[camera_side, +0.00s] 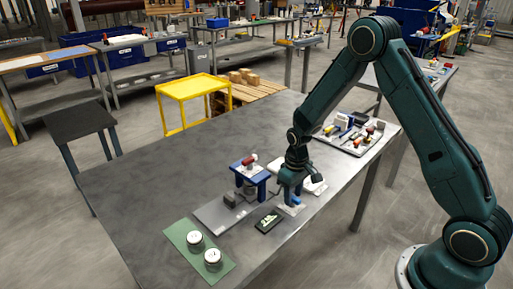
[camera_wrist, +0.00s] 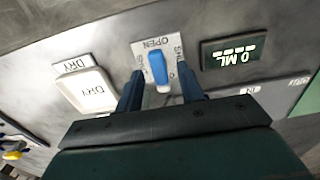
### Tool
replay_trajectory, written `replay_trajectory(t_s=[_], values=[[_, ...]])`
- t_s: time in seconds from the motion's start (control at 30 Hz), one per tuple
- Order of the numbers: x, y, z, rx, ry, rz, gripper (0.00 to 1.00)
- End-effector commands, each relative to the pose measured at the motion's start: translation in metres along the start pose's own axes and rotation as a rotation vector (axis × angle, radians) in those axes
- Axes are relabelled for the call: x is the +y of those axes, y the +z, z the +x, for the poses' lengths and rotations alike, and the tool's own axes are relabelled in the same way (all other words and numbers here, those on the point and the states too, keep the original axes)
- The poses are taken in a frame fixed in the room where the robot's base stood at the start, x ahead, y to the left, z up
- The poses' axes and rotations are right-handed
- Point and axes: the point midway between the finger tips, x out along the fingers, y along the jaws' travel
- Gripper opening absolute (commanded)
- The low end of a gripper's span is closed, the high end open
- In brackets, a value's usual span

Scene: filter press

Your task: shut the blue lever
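The blue lever (camera_wrist: 158,68) stands on a white label plate (camera_wrist: 170,46) in the wrist view. The plate reads OPEN beyond the lever's far end, with SHUT lettering at both sides, partly hidden by my fingers. The lever lies roughly in line with OPEN. My gripper (camera_wrist: 160,72) is open, with one dark blue finger on each side of the lever and a visible gap to each. In the side view my gripper (camera_side: 290,190) is low over the white plate (camera_side: 291,209) near the table's edge; it mostly hides the lever there.
A dark display (camera_wrist: 231,50) reading 0 ML and a white DRY pad (camera_wrist: 88,92) flank the plate. A blue press frame (camera_side: 250,172) stands close left of my gripper. A green mat (camera_side: 183,235) with two round jars and a tray (camera_side: 348,148) of parts are farther off.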

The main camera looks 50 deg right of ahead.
Motion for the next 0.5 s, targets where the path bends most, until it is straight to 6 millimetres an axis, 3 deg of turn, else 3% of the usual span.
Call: replay_trajectory(t_s=[0.23, 0.43, 0.5], values=[[0.0, 0.0, 0.0006, 0.0, 0.0, 0.0, 0.38], [0.0, 0.0, 0.0004, 0.0, 0.0, 0.0, 0.01], [0.0, 0.0, 0.0004, 0.0, 0.0, 0.0, 0.0]])
